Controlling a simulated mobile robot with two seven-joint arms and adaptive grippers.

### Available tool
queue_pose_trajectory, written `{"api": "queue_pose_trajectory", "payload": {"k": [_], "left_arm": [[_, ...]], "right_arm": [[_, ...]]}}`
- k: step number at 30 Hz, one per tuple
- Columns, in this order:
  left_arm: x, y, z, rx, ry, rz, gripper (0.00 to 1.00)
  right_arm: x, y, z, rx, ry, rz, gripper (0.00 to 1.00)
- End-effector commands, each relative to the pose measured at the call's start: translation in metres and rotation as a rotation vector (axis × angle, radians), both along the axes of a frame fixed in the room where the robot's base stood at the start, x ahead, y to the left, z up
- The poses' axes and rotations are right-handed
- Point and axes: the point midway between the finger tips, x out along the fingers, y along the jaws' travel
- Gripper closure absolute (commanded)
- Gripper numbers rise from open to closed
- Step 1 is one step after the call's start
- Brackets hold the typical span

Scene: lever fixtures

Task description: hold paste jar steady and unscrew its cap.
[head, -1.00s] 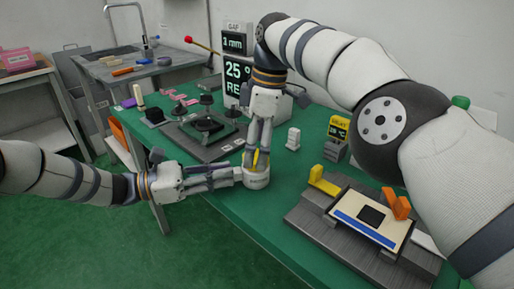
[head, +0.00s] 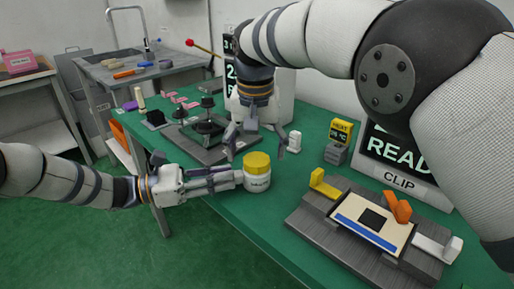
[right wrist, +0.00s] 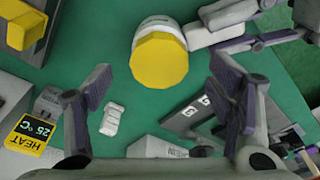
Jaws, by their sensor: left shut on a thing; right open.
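The paste jar (head: 258,184) is white with a yellow cap (head: 257,161) and stands upright near the front edge of the green table. The cap sits on top of the jar. My left gripper (head: 239,179) is shut on the side of the jar from the left. My right gripper (head: 261,147) is open and empty, above and behind the cap, its fingers spread wide and clear of it. In the right wrist view, the cap (right wrist: 159,61) shows beyond the open right fingers (right wrist: 163,88), with my left gripper (right wrist: 214,33) against the jar.
A grey fixture (head: 338,241) with a yellow block, an orange lever and a pale plate stands front right. A small white object (head: 295,141) and a HEAT display (head: 341,132) stand behind the jar. A dark plate fixture (head: 207,137) lies back left.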

Motion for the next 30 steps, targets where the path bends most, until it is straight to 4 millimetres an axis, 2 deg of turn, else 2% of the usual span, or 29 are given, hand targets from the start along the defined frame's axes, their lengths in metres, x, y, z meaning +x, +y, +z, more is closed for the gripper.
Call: {"api": "queue_pose_trajectory", "payload": {"k": [8, 16, 22, 30], "left_arm": [[0.0, 0.0, -0.001, 0.003, 0.001, 0.0, 1.0], [0.0, 0.0, -0.001, 0.003, 0.002, 0.0, 1.0], [0.0, 0.0, -0.001, 0.003, 0.001, 0.0, 1.0], [0.0, 0.0, -0.001, 0.003, 0.001, 0.0, 1.0]], "right_arm": [[0.0, -0.001, -0.001, -0.001, 0.001, 0.004, 0.24], [0.0, -0.001, -0.014, -0.001, 0.001, 0.005, 0.24], [0.0, -0.001, -0.015, 0.0, 0.001, 0.006, 0.24], [0.0, -0.001, -0.015, 0.0, 0.001, 0.006, 0.84]]}}
